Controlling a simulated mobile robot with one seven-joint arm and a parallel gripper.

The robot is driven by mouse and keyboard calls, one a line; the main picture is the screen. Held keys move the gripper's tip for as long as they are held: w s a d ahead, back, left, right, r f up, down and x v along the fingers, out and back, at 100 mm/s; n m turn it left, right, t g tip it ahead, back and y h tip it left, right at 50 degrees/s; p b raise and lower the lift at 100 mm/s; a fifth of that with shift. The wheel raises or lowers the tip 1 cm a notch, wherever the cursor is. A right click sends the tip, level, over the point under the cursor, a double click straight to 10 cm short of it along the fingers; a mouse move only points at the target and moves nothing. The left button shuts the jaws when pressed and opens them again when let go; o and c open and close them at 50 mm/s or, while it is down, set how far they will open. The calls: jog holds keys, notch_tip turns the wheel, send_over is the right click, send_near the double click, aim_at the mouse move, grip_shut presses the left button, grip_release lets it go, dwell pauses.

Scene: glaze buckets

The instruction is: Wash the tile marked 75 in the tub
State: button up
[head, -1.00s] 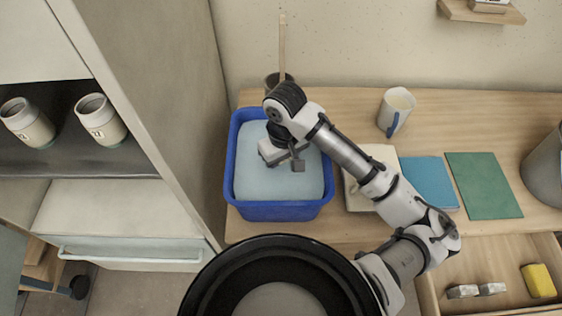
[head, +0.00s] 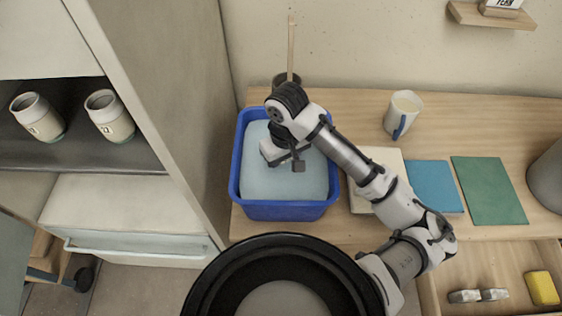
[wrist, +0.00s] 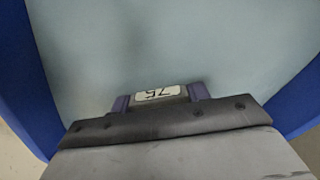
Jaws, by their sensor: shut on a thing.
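The blue tub (head: 285,210) stands on the wooden counter, filled with pale blue water that also shows in the wrist view (wrist: 170,40). My gripper (wrist: 160,100) is over the tub and points down into it. It is shut on the tile marked 75 (wrist: 158,92), whose pale label reads upside down between the two purple-grey fingers in the wrist view. In the head view my gripper's wrist hides the fingers and the tile. I cannot tell how deep the tile sits relative to the water surface.
A dark pot with a stick (head: 290,60) stands behind the tub. A mug (head: 403,115), a blue sheet (head: 433,187) and a green sheet (head: 489,190) are to the right. An open drawer (head: 515,265) holds a yellow sponge (head: 542,288). Two jars (head: 110,117) sit on the left shelf.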

jog(key=shift+d, duration=0.55)
jog(key=shift+a, duration=0.1)
jog(key=shift+a+p, duration=0.3)
jog(key=shift+a, duration=0.8)
jog(key=shift+d+b, duration=0.3)
jog(key=shift+d, duration=0.9)
jog(key=shift+a+p, duration=0.4)
jog(key=shift+a, duration=0.85)
jog(key=shift+d, duration=0.2)
